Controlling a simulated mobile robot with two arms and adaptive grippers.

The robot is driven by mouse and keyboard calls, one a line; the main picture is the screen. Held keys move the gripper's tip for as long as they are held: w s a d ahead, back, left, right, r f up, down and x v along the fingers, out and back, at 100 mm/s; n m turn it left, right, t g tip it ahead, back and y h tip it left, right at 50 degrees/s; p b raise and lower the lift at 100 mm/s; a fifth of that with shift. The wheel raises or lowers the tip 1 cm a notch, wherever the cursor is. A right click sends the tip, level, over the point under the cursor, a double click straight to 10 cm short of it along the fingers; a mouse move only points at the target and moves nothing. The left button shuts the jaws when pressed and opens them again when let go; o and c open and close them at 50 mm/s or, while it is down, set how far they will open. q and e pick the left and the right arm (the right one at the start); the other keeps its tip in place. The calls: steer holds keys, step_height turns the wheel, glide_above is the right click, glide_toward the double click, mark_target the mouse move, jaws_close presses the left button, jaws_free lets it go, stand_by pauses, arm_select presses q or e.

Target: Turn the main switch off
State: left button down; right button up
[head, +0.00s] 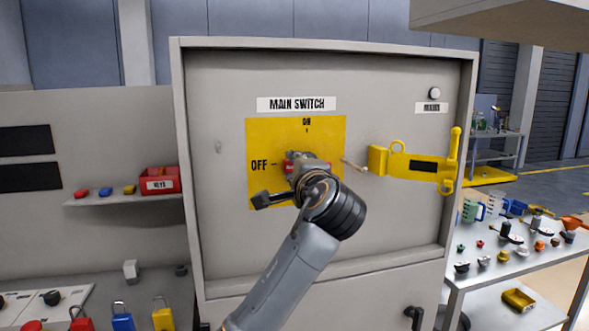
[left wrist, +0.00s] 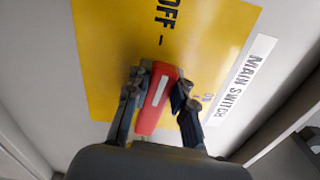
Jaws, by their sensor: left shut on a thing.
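The main switch is on a yellow plate (head: 262,135) on the grey cabinet door, under a "MAIN SWITCH" label (head: 296,104). "OFF" is printed at the plate's left and "ON" at its top. My left gripper (head: 303,165) is at the switch and hides most of it in the head view. In the left wrist view, the red switch handle (left wrist: 156,100) with a white stripe sits between the fingers of my left gripper (left wrist: 160,108), which is shut on it. The handle's far end points roughly at the OFF mark (left wrist: 162,40). My right gripper is not in view.
A yellow hasp (head: 422,166) sticks out right of the plate, below a round white lamp (head: 434,93). A red key box (head: 160,180) stands on the left shelf. Padlocks (head: 122,317) are at lower left. A table (head: 470,280) with small parts stands right.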

arm_select(q)
steer(key=shift+f+n, duration=0.35)
steer(key=shift+n, duration=0.15)
stand_by(0.3)
steer(key=c, duration=1.1)
jaws_free()
steer(key=v, duration=1.2)
